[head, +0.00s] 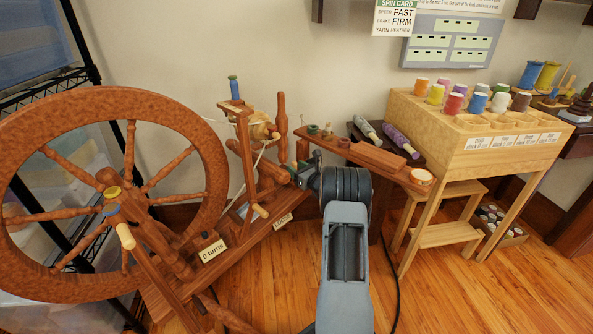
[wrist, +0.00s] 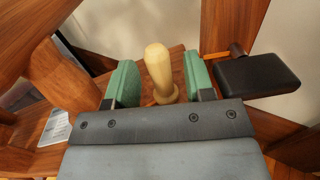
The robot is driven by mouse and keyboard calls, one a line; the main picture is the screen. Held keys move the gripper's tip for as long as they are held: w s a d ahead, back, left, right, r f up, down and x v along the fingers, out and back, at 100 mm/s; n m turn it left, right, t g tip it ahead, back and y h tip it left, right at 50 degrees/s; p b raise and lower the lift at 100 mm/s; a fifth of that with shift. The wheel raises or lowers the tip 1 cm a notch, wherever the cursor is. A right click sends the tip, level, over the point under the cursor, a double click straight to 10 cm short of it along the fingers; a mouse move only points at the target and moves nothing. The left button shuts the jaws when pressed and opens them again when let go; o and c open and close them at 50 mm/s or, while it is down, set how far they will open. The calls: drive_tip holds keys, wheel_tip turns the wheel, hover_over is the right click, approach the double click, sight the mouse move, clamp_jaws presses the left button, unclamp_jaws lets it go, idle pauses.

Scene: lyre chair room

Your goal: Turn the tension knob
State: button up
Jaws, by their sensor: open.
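A pale wooden knob (wrist: 158,66) with a rounded end stands between my two green fingers in the wrist view. It looks like the tension knob, though no label shows on it. My gripper (wrist: 161,84) is open, with a finger on each side of the knob and a small gap at both sides. In the head view my gripper (head: 300,172) reaches the right end of the brown wooden spinning wheel (head: 190,128). My own wrist hides most of the knob's surroundings there. A pale peg (head: 262,211) shows left of my gripper; I cannot tell if it is the same knob.
A dark block (wrist: 258,75) sits close to the right finger in the wrist view. A wooden arm with a shelf (head: 375,157) runs behind my gripper. A spool stand (head: 510,158) is at right. Floor (head: 450,290) is clear at front right. A "0 turns" tag (head: 212,250) shows.

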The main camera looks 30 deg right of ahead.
drive_tip(key=shift+c, duration=0.3)
clamp_jaws()
drive_tip(key=shift+a+r+m+h, duration=0.1)
drive_tip(key=shift+a+m+h, duration=0.15)
drive_tip(key=shift+m+h, duration=1)
drive_tip(key=shift+a+m+g+h, duration=0.15)
drive_tip(key=shift+m+h, duration=0.35)
drive_tip(key=shift+h, duration=0.6)
drive_tip(key=shift+d+m+g+h, duration=0.15)
drive_tip(key=shift+m+h, duration=0.3)
drive_tip(key=shift+h, duration=0.6)
drive_tip(key=shift+a, duration=0.1)
drive_tip(key=shift+o, duration=0.3)
unclamp_jaws()
drive_tip(key=shift+s, duration=0.1)
